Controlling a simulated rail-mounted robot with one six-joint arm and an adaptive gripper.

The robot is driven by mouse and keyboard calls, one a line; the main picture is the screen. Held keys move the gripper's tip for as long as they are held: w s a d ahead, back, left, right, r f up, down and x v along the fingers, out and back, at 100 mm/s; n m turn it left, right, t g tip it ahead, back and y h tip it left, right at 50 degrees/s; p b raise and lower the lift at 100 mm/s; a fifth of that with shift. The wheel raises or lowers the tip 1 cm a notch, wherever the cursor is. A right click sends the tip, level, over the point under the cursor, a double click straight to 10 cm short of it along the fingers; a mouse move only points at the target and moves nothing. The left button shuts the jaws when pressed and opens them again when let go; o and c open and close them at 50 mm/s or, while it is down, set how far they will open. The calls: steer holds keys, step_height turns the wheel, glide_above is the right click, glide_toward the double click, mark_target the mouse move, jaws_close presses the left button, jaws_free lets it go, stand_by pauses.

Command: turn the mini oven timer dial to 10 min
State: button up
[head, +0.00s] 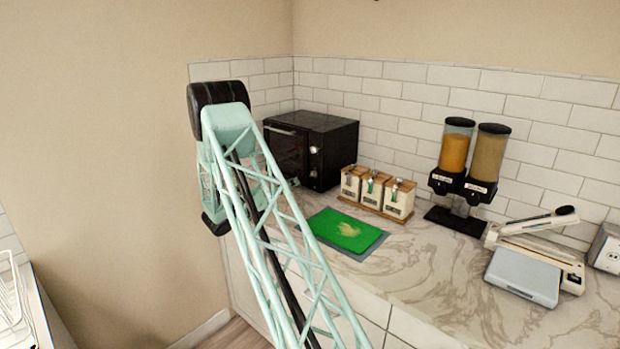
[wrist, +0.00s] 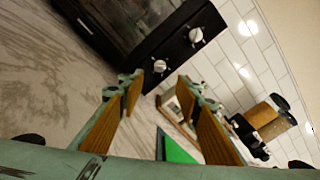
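The black mini oven (head: 340,148) stands on the counter in the back corner, with its glass door shut. It has two pale dials on its front, an upper one (head: 313,150) and a lower one (head: 313,174). The wrist view shows the upper dial (wrist: 196,35) and the lower dial (wrist: 159,66) tilted. Their markings are too small to read, and I cannot tell which is the timer. My gripper (wrist: 157,84) is open and empty, its fingers pointing at the oven front near the lower dial, apparently without touching it. In the head view my arm hides most of the gripper.
A green board (head: 345,230) on a grey mat lies on the counter before the oven. White canisters (head: 398,200) on a wooden stand are right of the oven. Two dispensers (head: 455,150) and a sealer-like device (head: 530,262) stand farther right. The tiled wall (head: 400,88) is behind.

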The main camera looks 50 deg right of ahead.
mark_target(311, 175)
steer(key=shift+s+d+b, duration=0.2)
steer(key=shift+d+b, duration=0.05)
steer(key=shift+d, duration=1.9)
steer(key=shift+s+d+b, duration=0.25)
steer(key=shift+d+b, duration=0.05)
steer(key=shift+d, duration=1.9)
steer(key=shift+s+d+b, duration=0.2)
steer(key=shift+d+b, duration=0.05)
steer(key=shift+d, duration=1.9)
steer(key=shift+c, duration=0.2)
steer(key=c, duration=0.8)
